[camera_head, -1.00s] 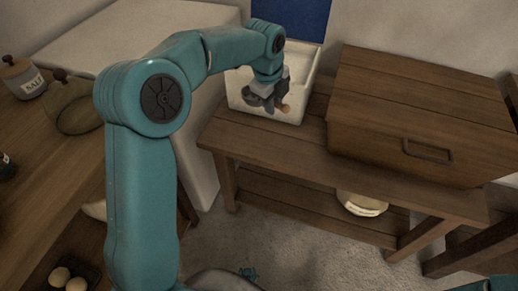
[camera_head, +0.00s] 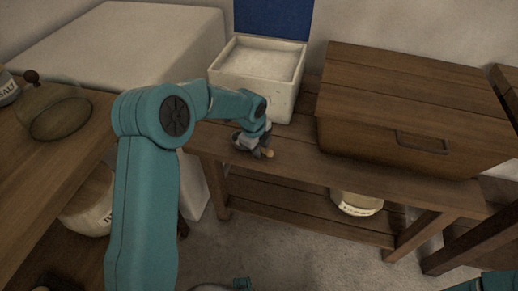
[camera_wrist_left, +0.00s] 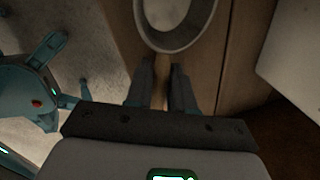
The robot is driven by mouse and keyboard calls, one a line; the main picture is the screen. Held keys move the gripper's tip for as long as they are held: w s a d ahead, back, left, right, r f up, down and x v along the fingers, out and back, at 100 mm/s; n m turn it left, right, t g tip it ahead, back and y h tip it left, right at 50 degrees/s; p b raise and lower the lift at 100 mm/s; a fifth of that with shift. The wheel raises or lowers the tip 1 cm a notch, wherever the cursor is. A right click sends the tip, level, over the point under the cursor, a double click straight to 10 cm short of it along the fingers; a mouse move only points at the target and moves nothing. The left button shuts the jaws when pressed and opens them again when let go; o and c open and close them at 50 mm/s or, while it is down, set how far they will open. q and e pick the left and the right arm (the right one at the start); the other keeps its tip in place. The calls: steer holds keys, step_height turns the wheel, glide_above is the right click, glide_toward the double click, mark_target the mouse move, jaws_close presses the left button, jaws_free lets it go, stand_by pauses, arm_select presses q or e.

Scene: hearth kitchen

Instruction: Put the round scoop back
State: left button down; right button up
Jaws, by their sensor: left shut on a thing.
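The round scoop (camera_wrist_left: 176,42) shows in the left wrist view as a pale grey ring-like bowl beyond my fingertips. My left gripper (camera_wrist_left: 162,88) is shut on its thin wooden handle, which runs between the two fingers. In the head view my left gripper (camera_head: 254,143) is over the front left part of the wooden bench (camera_head: 300,165), in front of the open white bin (camera_head: 262,97). The scoop there is mostly hidden by the gripper; the handle's light wooden end (camera_head: 268,153) shows. I cannot tell whether the scoop touches the bench.
The bin has a raised blue lid (camera_head: 272,18) and white contents. A wooden chest (camera_head: 410,110) fills the bench's right part. A jar (camera_head: 356,203) stands on the lower shelf. A glass dome (camera_head: 60,110) stands on the left counter (camera_head: 50,160).

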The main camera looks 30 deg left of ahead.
arm_select(q)
steer(key=shift+r, duration=0.1)
steer(key=shift+f, duration=0.2)
steer(key=c, duration=1)
jaws_free()
steer(key=shift+r, duration=0.25)
steer(key=p+v, duration=0.2)
steer(key=v, duration=1)
